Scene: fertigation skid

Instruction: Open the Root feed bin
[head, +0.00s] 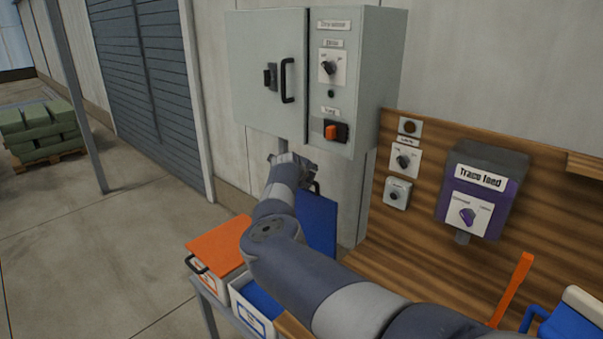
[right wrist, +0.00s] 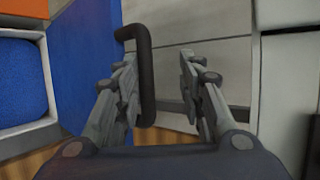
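Two white bins stand side by side; their labels are too small to read, so I cannot tell which is Root feed. The right bin (head: 251,306) is open, with blue contents (head: 263,298) showing and its blue lid (head: 318,222) raised steeply. The left bin's orange lid (head: 220,245) lies shut. My right gripper (head: 298,165) is at the top of the blue lid. In the right wrist view its fingers (right wrist: 158,62) are apart, with the lid's dark handle (right wrist: 146,75) close beside the left finger. My left gripper is out of view.
A grey cabinet (head: 268,68) with a control panel hangs above my right gripper. A purple Trace feed box (head: 475,205) and small switches are on the wooden board (head: 420,215) at right. Green sacks (head: 40,128) sit on a pallet at far left. The floor at left is clear.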

